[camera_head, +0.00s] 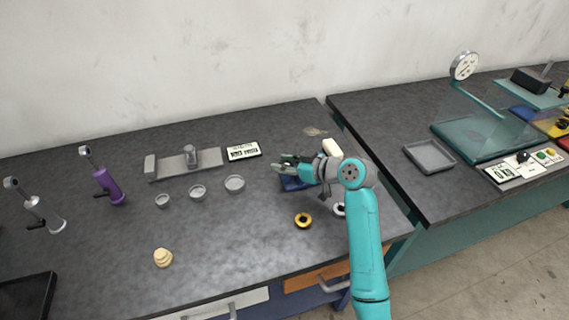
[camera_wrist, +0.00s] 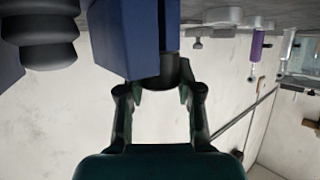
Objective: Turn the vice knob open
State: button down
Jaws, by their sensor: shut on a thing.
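The blue vice (camera_head: 291,184) sits on the dark workbench, partly hidden behind my gripper (camera_head: 283,165). In the wrist view, the blue vice body (camera_wrist: 125,38) fills the upper middle. A dark round knob (camera_wrist: 172,74) sticks out from it towards my gripper. My gripper (camera_wrist: 160,90) has its two dark fingers on either side of this knob and is shut on it.
Gold (camera_head: 303,221) and silver rings lie near my arm. Left are small bowls (camera_head: 197,193), a grey fixture (camera_head: 187,163), a label card (camera_head: 244,151) and a purple shock absorber (camera_head: 108,188). A black stepped part (camera_wrist: 40,35) shows beside the vice. The front middle bench is mostly clear.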

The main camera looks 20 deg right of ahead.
jog(key=shift+n+g+y, duration=1.7)
jog(key=shift+n+g, duration=0.2)
jog(key=shift+n, duration=0.3)
jog(key=shift+g, duration=0.3)
jog(key=c, duration=1)
grip_release()
jog(key=v, duration=1.2)
jog(key=shift+s+f, duration=0.1)
jog(key=shift+f, duration=0.05)
